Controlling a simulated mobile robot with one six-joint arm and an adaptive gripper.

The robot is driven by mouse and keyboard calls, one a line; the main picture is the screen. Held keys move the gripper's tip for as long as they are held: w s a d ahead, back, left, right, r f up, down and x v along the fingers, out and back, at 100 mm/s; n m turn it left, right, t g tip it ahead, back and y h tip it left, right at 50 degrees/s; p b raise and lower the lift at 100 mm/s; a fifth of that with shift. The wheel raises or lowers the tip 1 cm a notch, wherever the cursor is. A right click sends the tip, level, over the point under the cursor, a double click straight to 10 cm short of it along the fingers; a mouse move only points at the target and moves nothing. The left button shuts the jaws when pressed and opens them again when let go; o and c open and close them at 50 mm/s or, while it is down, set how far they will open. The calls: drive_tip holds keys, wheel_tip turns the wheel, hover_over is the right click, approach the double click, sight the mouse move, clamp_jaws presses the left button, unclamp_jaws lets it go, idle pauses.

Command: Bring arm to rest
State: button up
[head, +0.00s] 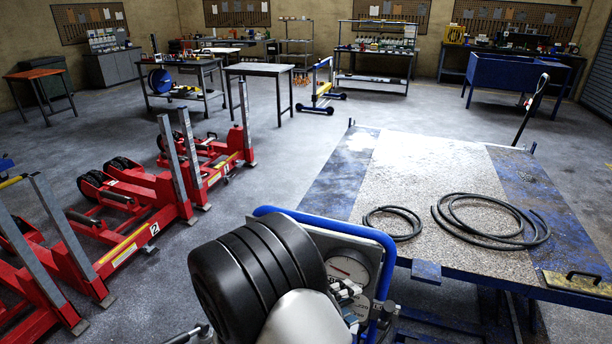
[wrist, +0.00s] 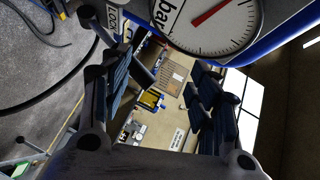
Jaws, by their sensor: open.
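My gripper (wrist: 160,88) shows in the wrist view with its two dark padded fingers spread apart. Nothing is held between them. Beyond the gap the far wall and shop furniture show. A round white pressure gauge (wrist: 222,28) with a red needle and the word "bar" is close by, above the fingers in the wrist view. In the head view the same gauge (head: 347,270) sits on a panel inside a blue tube frame (head: 384,241) at the near side of the table. My gripper is hard to make out there, low in front of the panel.
A blue-edged lift table (head: 430,170) at the right holds black hose coils (head: 490,222) and a flat plate with a handle (head: 580,284). Red trolley jacks (head: 135,205) stand at the left. Workbenches (head: 268,70) line the back. Grey floor between is clear.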

drive_tip(key=s+d+r+m+g+y, duration=0.4)
drive_tip(key=s+m, duration=0.3)
drive_tip(key=m, duration=0.5)
drive_tip(key=s+d+r+m+g+y, duration=0.2)
drive_tip(key=s+d+r+m+g, duration=0.35)
drive_tip(key=m, duration=0.75)
drive_tip(key=s+a+r+m+t+y, duration=0.2)
drive_tip(key=s+m, duration=0.3)
drive_tip(key=m, duration=0.5)
drive_tip(key=s+a+r+m+t+y, duration=0.1)
drive_tip(key=s+r+m+t+y, duration=0.3)
drive_tip(key=m, duration=0.6)
drive_tip(key=shift+s+a+r+y, duration=0.15)
drive_tip(key=shift+s+a+y, duration=0.2)
drive_tip(key=shift+s+y, duration=0.35)
